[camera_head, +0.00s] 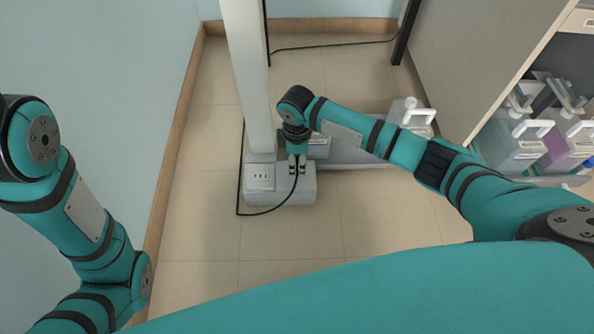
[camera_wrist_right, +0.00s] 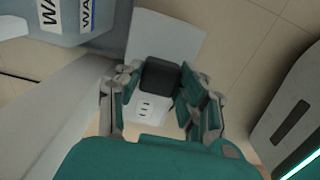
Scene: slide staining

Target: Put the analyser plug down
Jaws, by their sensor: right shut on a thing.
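My right gripper (camera_head: 297,170) points down over a pale box (camera_head: 303,190) on the floor at the foot of a white column. It is shut on the black analyser plug (camera_wrist_right: 160,76), which shows between its fingers in the right wrist view. A black cable (camera_head: 281,206) runs from the plug and loops over the box's front edge to the floor. A white socket plate (camera_head: 262,177) is on the box's top, left of the gripper; it also shows in the right wrist view (camera_wrist_right: 147,107). Whether the plug touches the box is unclear. My left gripper is out of view.
The white column (camera_head: 247,70) rises directly behind the box. Labelled containers (camera_wrist_right: 68,18) stand close by. A white-handled container (camera_head: 411,113) is to the right, near a cabinet (camera_head: 475,50) with more on its shelf. The tiled floor (camera_head: 300,235) in front is clear.

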